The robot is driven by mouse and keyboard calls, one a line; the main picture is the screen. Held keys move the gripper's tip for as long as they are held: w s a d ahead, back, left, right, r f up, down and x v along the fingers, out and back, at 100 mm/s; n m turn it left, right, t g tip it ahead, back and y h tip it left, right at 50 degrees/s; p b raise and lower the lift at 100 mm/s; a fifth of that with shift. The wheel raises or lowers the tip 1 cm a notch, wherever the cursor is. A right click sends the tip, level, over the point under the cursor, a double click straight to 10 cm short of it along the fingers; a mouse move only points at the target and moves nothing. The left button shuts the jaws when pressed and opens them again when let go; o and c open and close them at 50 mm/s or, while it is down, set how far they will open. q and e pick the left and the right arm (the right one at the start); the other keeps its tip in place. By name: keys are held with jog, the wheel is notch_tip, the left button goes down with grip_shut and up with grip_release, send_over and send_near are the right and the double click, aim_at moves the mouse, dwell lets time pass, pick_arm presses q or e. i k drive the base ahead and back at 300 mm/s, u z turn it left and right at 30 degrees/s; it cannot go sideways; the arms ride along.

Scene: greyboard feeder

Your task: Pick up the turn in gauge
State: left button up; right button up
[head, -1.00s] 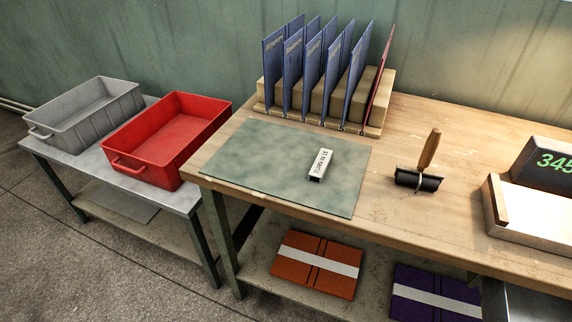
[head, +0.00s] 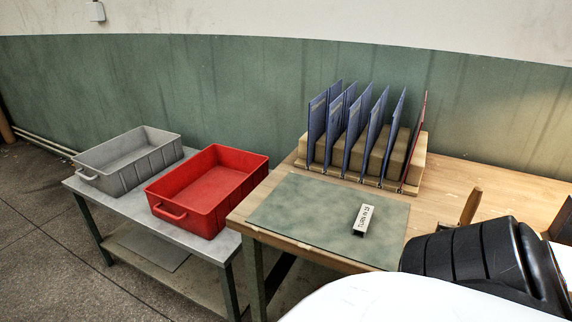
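The turn in gauge (head: 364,220) is a small pale block with dark lettering. It lies on the right part of the green mat (head: 300,213), on the wooden bench (head: 249,212). Neither gripper shows in the head view. A black, ribbed, rounded part and a white curved surface, apparently mine, fill the lower right and cover that end of the bench.
A rack (head: 420,170) of upright blue boards and one red board stands behind the mat. A red tray (head: 193,218) and a grey tray (head: 158,158) sit on the metal side table (head: 84,186) at left. A wooden handle (head: 470,206) shows at right.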

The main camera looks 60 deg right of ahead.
aim_at(362, 223)
jog(key=u, duration=0.15)
jog(key=i, duration=1.75)
jog(key=z, duration=3)
